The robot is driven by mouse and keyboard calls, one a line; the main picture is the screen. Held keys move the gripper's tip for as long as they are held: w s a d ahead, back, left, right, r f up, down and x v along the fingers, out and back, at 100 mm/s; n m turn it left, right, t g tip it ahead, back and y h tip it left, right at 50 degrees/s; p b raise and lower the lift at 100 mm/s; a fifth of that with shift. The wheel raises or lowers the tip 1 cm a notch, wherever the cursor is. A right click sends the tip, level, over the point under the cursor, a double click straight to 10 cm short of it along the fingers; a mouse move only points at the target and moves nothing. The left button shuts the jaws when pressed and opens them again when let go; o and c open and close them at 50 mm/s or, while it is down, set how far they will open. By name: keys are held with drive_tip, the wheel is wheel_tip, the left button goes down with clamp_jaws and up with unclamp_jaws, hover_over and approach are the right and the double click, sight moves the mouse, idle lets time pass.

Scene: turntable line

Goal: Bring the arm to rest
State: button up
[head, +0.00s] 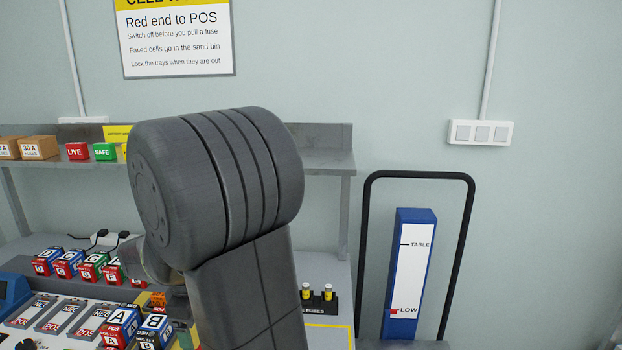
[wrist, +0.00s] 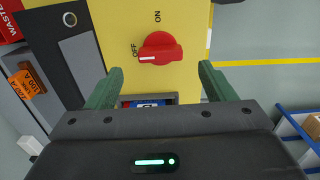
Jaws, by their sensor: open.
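My gripper (wrist: 159,82) is open in the wrist view, its two green fingers wide apart with nothing seen held between them. A red rotary switch (wrist: 160,48) on a yellow panel (wrist: 115,20) lies just beyond the fingertips. Its white mark sits at the left, by the word OFF. A blue and white item (wrist: 150,103) shows partly between the fingers, mostly hidden by the gripper body. In the head view my grey arm rises through the middle and hides part of the bench; I cannot make out the fingers there.
Lettered cells (head: 120,325) and several trays (head: 65,315) crowd the bench at lower left. A fuse stand (head: 320,299) sits right of my arm. A shelf (head: 325,160) runs behind. A black-handled cart (head: 370,250) with a blue level gauge (head: 408,275) stands at right.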

wheel_tip(320, 180, up, 9)
wheel_tip(320, 180, down, 14)
drive_tip(key=m, duration=0.4)
drive_tip(key=shift+m+b, duration=0.35)
drive_tip(key=shift+m, duration=0.05)
drive_tip(key=m, duration=0.4)
drive_tip(key=shift+m, duration=0.3)
drive_tip(key=m+b, duration=0.1)
drive_tip(key=m, duration=0.4)
drive_tip(key=shift+r+m+b, duration=0.1)
drive_tip(key=shift+m+b, duration=0.25)
drive_tip(key=shift+m, duration=1.45)
drive_tip(key=shift+d+r, duration=0.1)
